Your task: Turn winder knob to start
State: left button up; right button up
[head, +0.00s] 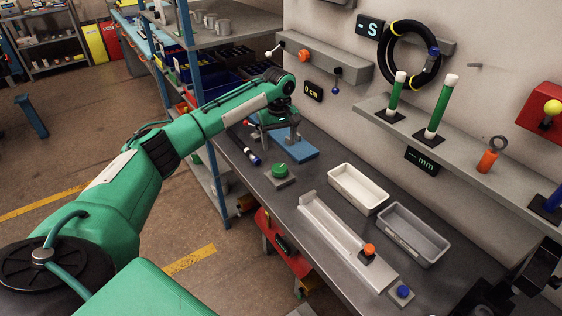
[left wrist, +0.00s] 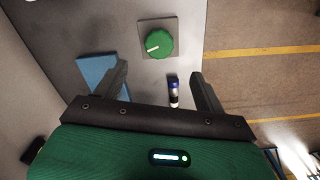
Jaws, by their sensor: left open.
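A round green knob (head: 280,170) sits on a grey square plate on the dark bench. It also shows in the left wrist view (left wrist: 159,44), where its white mark points to the lower left. My left gripper (head: 277,122) is above the bench behind the knob in the head view, its fingers hard to make out there. In the left wrist view (left wrist: 160,72) its two fingers are apart with nothing held, and the knob lies beyond the fingertips, not touched. A dark part at the lower right (head: 515,288) may be my right gripper; its fingers are unclear.
A white tray (head: 358,188), a grey tray (head: 412,235) and a long trough (head: 335,235) fill the bench's nearer part. A blue shelving post (head: 212,160) stands left.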

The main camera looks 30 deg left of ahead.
aim_at(280, 168)
pick_arm(q)
notch_tip(280, 168, down, 4)
jog(key=shift+p, duration=0.35)
notch_tip(280, 168, down, 6)
jog(key=shift+r+p, duration=0.25)
jog(key=shift+p, duration=0.2)
jog(key=shift+f, duration=0.3)
jog(key=shift+w+f, duration=0.1)
jog(key=shift+f, duration=0.15)
jog(key=c, duration=1)
pick_arm(e)
notch_tip(280, 168, up, 2)
jog(key=shift+a+r, duration=0.1)
jog(key=shift+a, duration=0.05)
